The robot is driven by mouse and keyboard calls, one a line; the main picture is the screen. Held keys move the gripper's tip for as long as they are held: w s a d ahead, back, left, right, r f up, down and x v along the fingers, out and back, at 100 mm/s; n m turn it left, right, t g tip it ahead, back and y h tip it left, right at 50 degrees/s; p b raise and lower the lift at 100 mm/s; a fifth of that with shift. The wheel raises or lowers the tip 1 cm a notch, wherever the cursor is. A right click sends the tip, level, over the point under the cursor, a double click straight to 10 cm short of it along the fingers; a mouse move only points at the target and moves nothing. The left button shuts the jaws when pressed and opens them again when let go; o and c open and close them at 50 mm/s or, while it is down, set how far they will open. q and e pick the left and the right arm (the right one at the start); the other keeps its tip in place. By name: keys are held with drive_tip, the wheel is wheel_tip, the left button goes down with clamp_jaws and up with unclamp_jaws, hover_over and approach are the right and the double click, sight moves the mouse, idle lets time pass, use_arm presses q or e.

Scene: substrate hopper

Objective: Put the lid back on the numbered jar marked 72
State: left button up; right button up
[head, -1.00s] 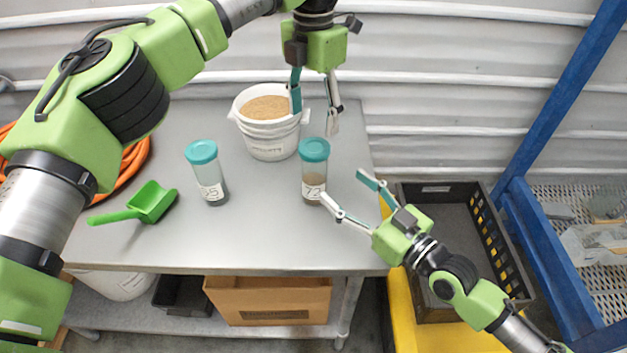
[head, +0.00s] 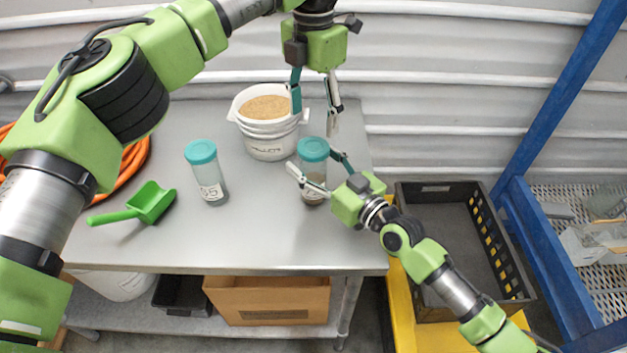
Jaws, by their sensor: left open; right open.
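The jar marked 72 (head: 314,168) stands upright on the grey table, with a teal lid (head: 313,149) on top of it. Its label is now partly hidden by my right gripper. My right gripper (head: 314,172) is open, one finger at the left of the jar and one at its right; I cannot tell whether they touch it. My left gripper (head: 315,110) is open and empty, pointing down above and behind the jar, to the right of the white bucket. A second jar with a teal lid (head: 202,152), its label ending in 5 (head: 211,191), stands upright to the left.
A white bucket of tan pellets (head: 268,145) stands behind the jars. A green scoop (head: 148,203) lies at the left of the table (head: 250,240). A black crate (head: 430,200) stands right of the table, beside a blue frame (head: 545,250). The table front is clear.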

sight(314, 146)
clamp_jaws()
use_arm(q)
drive_tip(key=n, duration=2.7)
drive_tip(key=shift+f, duration=4.05)
